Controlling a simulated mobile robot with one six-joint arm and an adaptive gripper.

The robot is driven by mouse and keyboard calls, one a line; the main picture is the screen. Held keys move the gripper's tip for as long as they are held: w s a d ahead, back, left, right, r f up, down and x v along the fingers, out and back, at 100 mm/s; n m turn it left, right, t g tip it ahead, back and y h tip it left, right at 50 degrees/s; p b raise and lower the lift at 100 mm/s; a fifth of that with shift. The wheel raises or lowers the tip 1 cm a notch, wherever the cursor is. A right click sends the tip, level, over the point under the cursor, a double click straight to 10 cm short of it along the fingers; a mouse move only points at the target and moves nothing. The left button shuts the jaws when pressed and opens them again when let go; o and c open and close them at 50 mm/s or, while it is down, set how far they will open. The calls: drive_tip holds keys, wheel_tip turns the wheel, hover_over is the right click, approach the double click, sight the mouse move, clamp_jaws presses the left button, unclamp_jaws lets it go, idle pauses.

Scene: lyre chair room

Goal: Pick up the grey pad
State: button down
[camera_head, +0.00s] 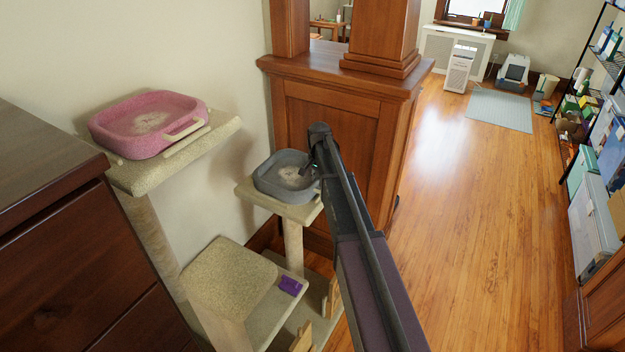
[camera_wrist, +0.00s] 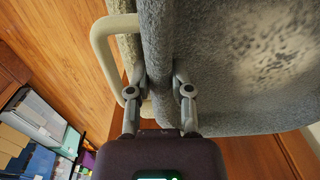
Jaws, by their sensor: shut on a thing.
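The grey pad (camera_head: 270,182) is a soft tray-like bed with raised sides and a pale, speckled middle. It sits on the top of a beige cat-tree post, at the centre of the head view. My gripper (camera_head: 309,167) is at its right rim. In the wrist view the pad (camera_wrist: 225,75) fills the upper right. My gripper's two fingers (camera_wrist: 162,82) are shut on its grey rim, one on each side. A beige loop (camera_wrist: 100,45) shows left of the fingers. My arm hides part of the pad's right side in the head view.
A pink bed (camera_head: 140,122) sits on a higher platform to the left. A lower beige platform (camera_head: 228,273) with a purple item (camera_head: 290,285) is below. A wooden pillar base (camera_head: 335,125) stands close behind. Open floor (camera_head: 480,210) lies right, before shelves.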

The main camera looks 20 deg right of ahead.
drive_tip(key=shift+r+p, duration=1.35)
drive_tip(key=shift+r, duration=0.1)
drive_tip(key=s+a+r+p, duration=0.1)
drive_tip(key=s+a, duration=0.1)
drive_tip(key=s, duration=0.5)
drive_tip(key=s+a+r+p, duration=0.1)
drive_tip(key=s+a, duration=0.2)
drive_tip(key=s, duration=0.5)
drive_tip(key=shift+s, duration=0.1)
